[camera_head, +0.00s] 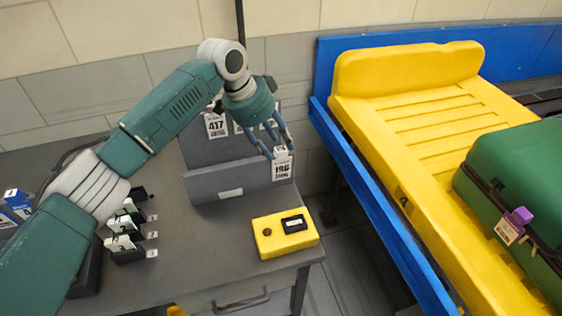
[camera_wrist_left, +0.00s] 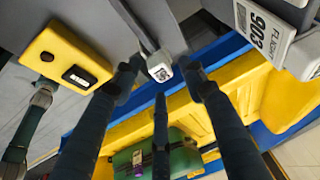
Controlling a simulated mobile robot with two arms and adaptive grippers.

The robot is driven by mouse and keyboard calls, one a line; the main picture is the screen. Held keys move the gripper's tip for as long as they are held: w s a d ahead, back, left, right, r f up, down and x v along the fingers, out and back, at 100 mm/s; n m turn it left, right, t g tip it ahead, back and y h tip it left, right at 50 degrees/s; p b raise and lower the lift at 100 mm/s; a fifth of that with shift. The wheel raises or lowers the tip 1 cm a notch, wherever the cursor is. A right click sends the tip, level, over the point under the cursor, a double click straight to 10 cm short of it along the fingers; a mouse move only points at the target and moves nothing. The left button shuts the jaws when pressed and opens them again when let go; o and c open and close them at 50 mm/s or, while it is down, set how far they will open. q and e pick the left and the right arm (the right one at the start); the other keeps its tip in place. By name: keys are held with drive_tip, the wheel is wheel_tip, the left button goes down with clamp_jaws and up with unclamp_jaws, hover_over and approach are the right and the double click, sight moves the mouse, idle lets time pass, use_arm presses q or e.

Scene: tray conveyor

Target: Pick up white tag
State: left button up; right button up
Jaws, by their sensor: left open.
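A white tag printed 196 (camera_head: 282,168) hangs at the right end of the low front panel of the grey rack (camera_head: 228,178). My left gripper (camera_head: 278,150) is open, its fingers pointing down at the top of this tag. In the left wrist view the open fingers (camera_wrist_left: 162,76) spread around a small white end with dark print (camera_wrist_left: 160,71); I cannot tell whether they touch it. Another white tag, 417 (camera_head: 215,124), hangs on the taller back panel, and more tags there are partly hidden by my gripper. A white tag printed 903 (camera_wrist_left: 262,30) shows in the left wrist view.
A yellow box with a black button (camera_head: 268,243) sits at the desk's front right. Black stamp-like items (camera_head: 126,238) stand at the left. Right of the desk, beyond a gap, a yellow tray (camera_head: 425,112) on a blue conveyor (camera_head: 375,205) holds a green suitcase (camera_head: 520,180).

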use_arm(q)
drive_tip(key=shift+d+f, duration=0.15)
drive_tip(key=shift+f, duration=0.35)
drive_tip(key=shift+w+d+f, duration=0.1)
drive_tip(key=shift+f, duration=0.1)
drive_tip(key=shift+c, duration=1.3)
clamp_jaws()
use_arm(e)
drive_tip(key=shift+s+r, duration=0.1)
drive_tip(key=shift+s, duration=0.7)
drive_tip(key=shift+w, duration=0.25)
use_arm(q)
drive_tip(key=shift+r, duration=0.15)
